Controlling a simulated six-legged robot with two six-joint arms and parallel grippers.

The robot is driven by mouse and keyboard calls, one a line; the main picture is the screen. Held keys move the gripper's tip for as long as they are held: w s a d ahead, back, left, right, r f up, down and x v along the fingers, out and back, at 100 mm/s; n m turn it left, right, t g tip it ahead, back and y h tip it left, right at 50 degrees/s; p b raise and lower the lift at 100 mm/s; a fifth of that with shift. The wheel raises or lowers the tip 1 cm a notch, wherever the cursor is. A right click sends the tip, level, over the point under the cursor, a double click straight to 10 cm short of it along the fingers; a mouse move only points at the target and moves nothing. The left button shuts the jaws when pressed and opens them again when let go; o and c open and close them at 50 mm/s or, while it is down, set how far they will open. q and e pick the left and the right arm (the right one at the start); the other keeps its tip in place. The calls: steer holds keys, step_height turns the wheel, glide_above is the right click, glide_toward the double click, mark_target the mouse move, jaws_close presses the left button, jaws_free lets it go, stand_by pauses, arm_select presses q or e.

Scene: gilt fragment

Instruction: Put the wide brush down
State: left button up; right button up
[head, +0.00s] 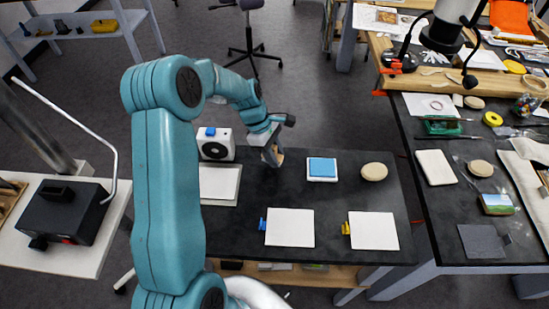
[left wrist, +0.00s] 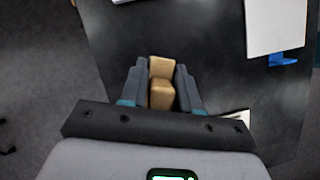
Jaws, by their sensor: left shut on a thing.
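My left gripper (head: 272,150) is over the back part of the black table, left of the blue-topped pad. In the left wrist view, the gripper (left wrist: 161,85) is shut on a tan, wood-coloured piece, which I take to be the wide brush (left wrist: 161,95). In the head view the brush (head: 274,157) shows only as a small tan bit below the fingers. Its bristles cannot be made out. I cannot tell whether it touches the table. My right gripper is not in view.
The black table (head: 330,195) holds a blue-topped pad (head: 322,168), a round tan disc (head: 374,172), two white sheets (head: 290,228) (head: 373,231) with blue and yellow clips, a white slab (head: 220,182) and a white box with a black dial (head: 216,146). Bare table lies between them.

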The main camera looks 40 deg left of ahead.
arm_select(q)
steer(key=f, duration=0.2)
steer(key=shift+a+f, duration=0.2)
steer(key=shift+f, duration=0.15)
steer(key=shift+d, duration=0.15)
steer(key=shift+f, duration=0.2)
steer(key=o, duration=0.9)
steer(key=shift+o, duration=0.2)
steer(key=shift+r, duration=0.1)
